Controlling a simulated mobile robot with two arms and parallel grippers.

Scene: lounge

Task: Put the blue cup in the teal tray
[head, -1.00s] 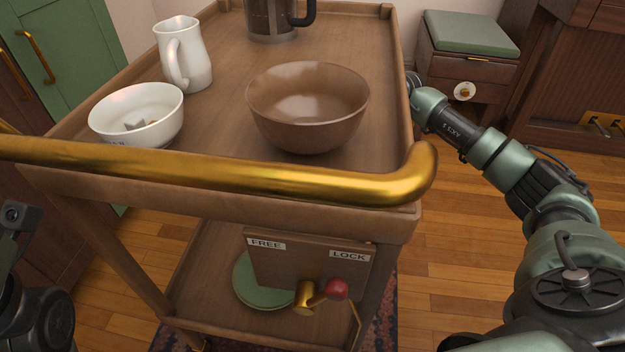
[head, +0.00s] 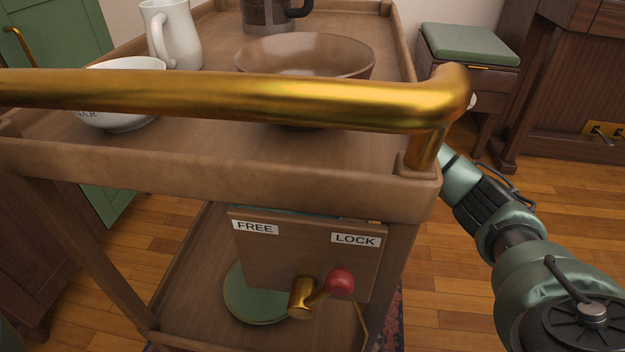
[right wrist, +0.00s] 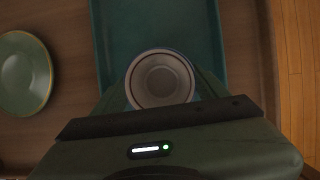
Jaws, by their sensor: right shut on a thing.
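In the right wrist view my right gripper (right wrist: 160,94) is shut on the cup (right wrist: 160,80), which I see from above as a round grey opening with a thin bluish rim. Its outer wall is mostly hidden. The cup is over the teal tray (right wrist: 160,25), near its front part as pictured; I cannot tell whether it touches the tray. In the head view only a sliver of the teal tray (head: 285,212) shows above the lever panel. The cart hides my right gripper and the cup there. My left gripper is out of view.
A green plate (head: 240,300) lies on the cart's lower shelf, left of the tray. A lever panel (head: 310,258) and gold rail (head: 230,98) are at the cart's near end. A brown bowl (head: 305,55), white bowl (head: 120,115) and white pitcher (head: 178,35) stand on top.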

